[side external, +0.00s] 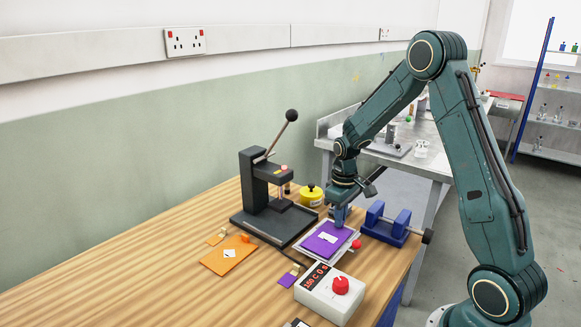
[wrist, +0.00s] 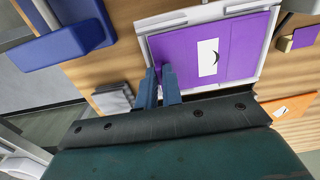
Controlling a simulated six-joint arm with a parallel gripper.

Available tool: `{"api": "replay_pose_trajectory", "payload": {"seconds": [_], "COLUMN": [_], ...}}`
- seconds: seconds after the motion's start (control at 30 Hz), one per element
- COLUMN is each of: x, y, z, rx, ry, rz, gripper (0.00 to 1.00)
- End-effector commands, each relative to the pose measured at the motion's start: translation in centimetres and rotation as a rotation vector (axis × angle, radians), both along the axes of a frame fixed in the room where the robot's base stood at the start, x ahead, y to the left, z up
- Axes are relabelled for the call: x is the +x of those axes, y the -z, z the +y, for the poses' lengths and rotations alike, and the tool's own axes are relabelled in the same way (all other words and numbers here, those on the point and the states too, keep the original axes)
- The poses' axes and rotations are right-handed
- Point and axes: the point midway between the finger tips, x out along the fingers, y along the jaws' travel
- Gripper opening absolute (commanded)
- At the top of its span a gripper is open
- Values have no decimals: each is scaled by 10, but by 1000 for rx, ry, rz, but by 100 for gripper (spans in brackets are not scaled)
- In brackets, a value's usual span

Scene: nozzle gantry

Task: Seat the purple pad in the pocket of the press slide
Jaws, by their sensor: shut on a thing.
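The purple pad (side external: 322,240) is a flat rectangle with a white label carrying a dark curved mark. It lies over the pale metal press slide (side external: 352,236). In the wrist view the slide's frame (wrist: 205,13) borders the pad (wrist: 183,55) along the top and sides. My gripper (side external: 340,220) points down at the pad's far edge. In the wrist view its blue fingers (wrist: 159,87) are shut on that edge near a corner. I cannot tell whether the pad is fully down in the pocket or slightly raised; the pocket floor is hidden.
A dark lever press (side external: 262,195) stands behind left, with a yellow tin (side external: 311,195) near it. A blue vise (side external: 388,224) is close right of my gripper. A control box (side external: 330,291) sits in front. An orange pad (side external: 229,255) lies left. Wood at front left is clear.

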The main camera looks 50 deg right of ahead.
Motion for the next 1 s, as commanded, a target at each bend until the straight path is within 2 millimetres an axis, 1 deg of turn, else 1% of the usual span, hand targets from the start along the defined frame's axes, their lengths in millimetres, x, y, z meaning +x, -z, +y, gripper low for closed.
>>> {"api": "replay_pose_trajectory", "payload": {"seconds": [0.3,0.33,0.4,0.43,0.47,0.77,1.0], "x": [0,0,0,0,0,0,1], "y": [2,2,2,2,2,2,-6], "z": [0,0,0,0,0,0,0], "rx": [0,0,0,0,0,0,-1], "ry": [0,0,0,0,0,0,0], "rz": [0,0,0,0,0,0,-3], "gripper": [0,9,23,29,33,33,33]}}
